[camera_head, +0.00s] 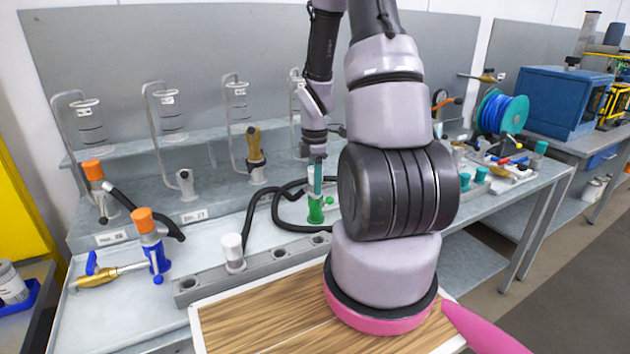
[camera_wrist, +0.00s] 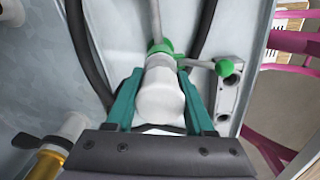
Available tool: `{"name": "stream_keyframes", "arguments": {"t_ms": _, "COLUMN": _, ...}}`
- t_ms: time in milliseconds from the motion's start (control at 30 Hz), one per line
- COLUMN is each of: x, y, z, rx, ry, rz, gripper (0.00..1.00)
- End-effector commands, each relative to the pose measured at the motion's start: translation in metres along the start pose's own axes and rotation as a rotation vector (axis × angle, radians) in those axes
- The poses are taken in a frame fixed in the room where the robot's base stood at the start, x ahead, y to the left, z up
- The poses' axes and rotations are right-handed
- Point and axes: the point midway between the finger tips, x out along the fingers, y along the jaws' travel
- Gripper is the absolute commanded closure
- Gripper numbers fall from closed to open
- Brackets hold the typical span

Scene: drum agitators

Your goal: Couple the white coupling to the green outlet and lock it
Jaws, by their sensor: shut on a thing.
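The white coupling (camera_wrist: 160,95) is a smooth white cylinder between the teal fingers of my gripper (camera_wrist: 160,108) in the wrist view. My gripper (camera_head: 316,172) is shut on it. The green outlet (camera_head: 318,211) stands on the bench directly below my fingers in the head view. In the wrist view the green outlet (camera_wrist: 161,48) shows as a green collar at the far end of the coupling, in line with it and seemingly touching. A short grey lever with a green knob (camera_wrist: 224,67) sticks out sideways from there. Whether the joint is fully seated cannot be told.
A grey rail (camera_head: 205,284) with holes holds another white-topped piece (camera_head: 233,249). Black hoses (camera_head: 262,205) loop beside the outlet. An orange-topped blue fitting (camera_head: 152,243) stands to the left. Wire stands line the back. A wooden board (camera_head: 260,318) lies in front.

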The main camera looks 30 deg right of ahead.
Motion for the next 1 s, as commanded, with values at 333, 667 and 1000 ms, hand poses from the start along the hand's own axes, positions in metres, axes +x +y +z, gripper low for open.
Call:
{"name": "stream_keyframes", "arguments": {"t_ms": 333, "x": 0.0021, "y": 0.0002, "z": 0.0000, "rx": 0.000, "ry": 0.000, "rz": 0.000, "gripper": 1.00}}
{"name": "stream_keyframes", "arguments": {"t_ms": 667, "x": 0.0060, "y": 0.0001, "z": 0.0000, "rx": 0.000, "ry": 0.000, "rz": 0.000, "gripper": 1.00}}
{"name": "stream_keyframes", "arguments": {"t_ms": 1000, "x": 0.0069, "y": 0.0002, "z": 0.0001, "rx": 0.000, "ry": 0.000, "rz": 0.000, "gripper": 0.12}}
